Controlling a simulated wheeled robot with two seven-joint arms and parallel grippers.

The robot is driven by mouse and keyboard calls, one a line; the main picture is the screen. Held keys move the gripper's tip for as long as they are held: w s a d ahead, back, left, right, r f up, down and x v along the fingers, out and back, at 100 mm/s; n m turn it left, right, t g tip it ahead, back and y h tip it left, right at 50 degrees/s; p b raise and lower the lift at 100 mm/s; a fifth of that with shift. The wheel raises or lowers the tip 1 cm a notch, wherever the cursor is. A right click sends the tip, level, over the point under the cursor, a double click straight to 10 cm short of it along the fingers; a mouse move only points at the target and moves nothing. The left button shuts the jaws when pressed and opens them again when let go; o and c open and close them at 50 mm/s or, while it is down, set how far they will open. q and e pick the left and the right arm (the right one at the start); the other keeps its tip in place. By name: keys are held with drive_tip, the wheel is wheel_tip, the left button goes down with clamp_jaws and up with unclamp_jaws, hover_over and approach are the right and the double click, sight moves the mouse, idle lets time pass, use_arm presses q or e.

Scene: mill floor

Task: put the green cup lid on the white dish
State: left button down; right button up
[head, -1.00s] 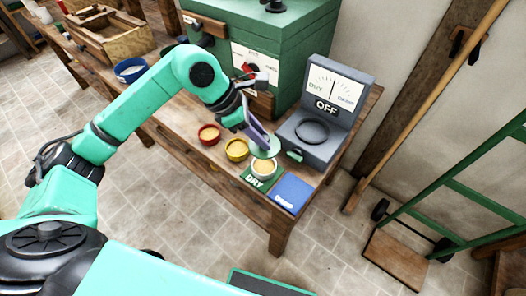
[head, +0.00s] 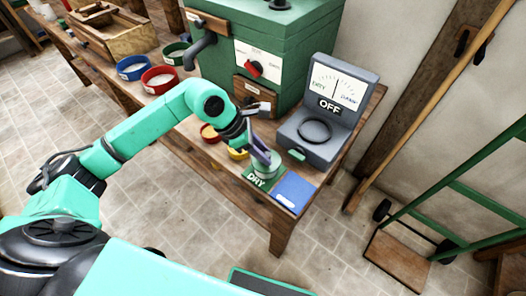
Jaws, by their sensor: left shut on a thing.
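My left gripper (head: 267,157) is shut on the green cup lid (head: 264,169), low over the green DRY mat (head: 256,181) at the table's front right. The lid is where the white dish stood in the earlier view. The dish is now hidden or nearly so beneath the lid and the fingers. I cannot tell whether the lid rests on its rim or hangs just above it. My right gripper is not in view.
A blue mat (head: 294,192) lies to the right, and a grey meter reading OFF (head: 312,135) stands behind it. A red cup (head: 209,134) and a yellow cup (head: 237,154) sit left of the gripper. A green machine (head: 290,45) stands behind.

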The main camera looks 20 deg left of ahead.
use_arm(q)
drive_tip(key=c, duration=0.6)
unclamp_jaws()
drive_tip(key=shift+f, duration=0.1)
drive_tip(key=shift+r+p, duration=0.3)
drive_tip(key=shift+p, duration=0.05)
drive_tip(key=shift+r+p, duration=0.65)
drive_tip(key=shift+p, duration=0.05)
drive_tip(key=shift+s+a+r+b, duration=0.1)
drive_tip(key=shift+a+r+b, duration=0.3)
drive_tip(key=shift+a+b, duration=0.2)
drive_tip(key=b+v, duration=0.1)
drive_tip(key=v, duration=0.9)
drive_tip(key=shift+s+d+r+b, duration=0.1)
drive_tip(key=shift+d+r+b, duration=0.1)
drive_tip(key=shift+b, duration=0.2)
